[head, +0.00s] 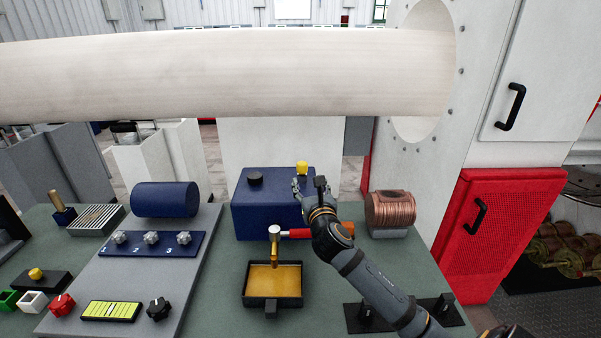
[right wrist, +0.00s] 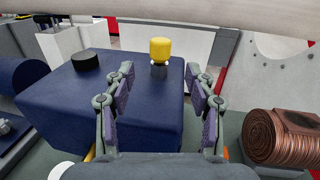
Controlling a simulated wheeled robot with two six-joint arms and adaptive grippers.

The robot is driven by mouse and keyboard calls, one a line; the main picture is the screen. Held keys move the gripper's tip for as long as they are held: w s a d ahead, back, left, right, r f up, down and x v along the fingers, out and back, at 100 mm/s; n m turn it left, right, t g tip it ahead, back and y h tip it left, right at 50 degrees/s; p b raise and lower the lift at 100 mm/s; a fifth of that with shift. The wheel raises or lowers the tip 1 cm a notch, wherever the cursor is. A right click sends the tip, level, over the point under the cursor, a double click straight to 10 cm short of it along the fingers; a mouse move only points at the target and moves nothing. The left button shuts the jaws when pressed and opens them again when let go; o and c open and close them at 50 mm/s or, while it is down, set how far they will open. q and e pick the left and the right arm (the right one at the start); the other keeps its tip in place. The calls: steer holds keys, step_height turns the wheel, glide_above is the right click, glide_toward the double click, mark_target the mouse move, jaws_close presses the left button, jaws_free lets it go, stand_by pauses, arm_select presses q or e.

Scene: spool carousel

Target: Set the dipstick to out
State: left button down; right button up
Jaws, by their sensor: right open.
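The dipstick's yellow cap (head: 302,168) stands upright on top of the blue tank (head: 262,216), near its right back corner. In the right wrist view the yellow cap (right wrist: 160,48) has a short grey collar under it and appears seated on the tank top. My right gripper (head: 300,187) is open and empty at the tank's right side. In the right wrist view its two fingers (right wrist: 160,78) point toward the cap, which shows beyond and between the tips, apart from them. My left gripper is not in view.
A black cap (head: 255,178) sits on the tank top, left of the dipstick. A red-handled tap (head: 295,233) is over a tray (head: 272,303) in front. A copper coil (head: 392,211) stands right of the tank. A large pale pipe (head: 220,75) runs across behind and above.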

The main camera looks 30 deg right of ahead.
mark_target(303, 169)
steer(key=shift+w+d+f, duration=0.1)
steer(key=shift+w, duration=0.1)
steer(key=shift+w+d, duration=0.15)
steer(key=shift+w, duration=0.1)
steer(key=p+x, duration=0.2)
steer(key=x, duration=0.7)
steer(key=shift+w+d, duration=0.15)
steer(key=shift+w, duration=0.2)
steer(key=shift+c, duration=0.2)
jaws_close()
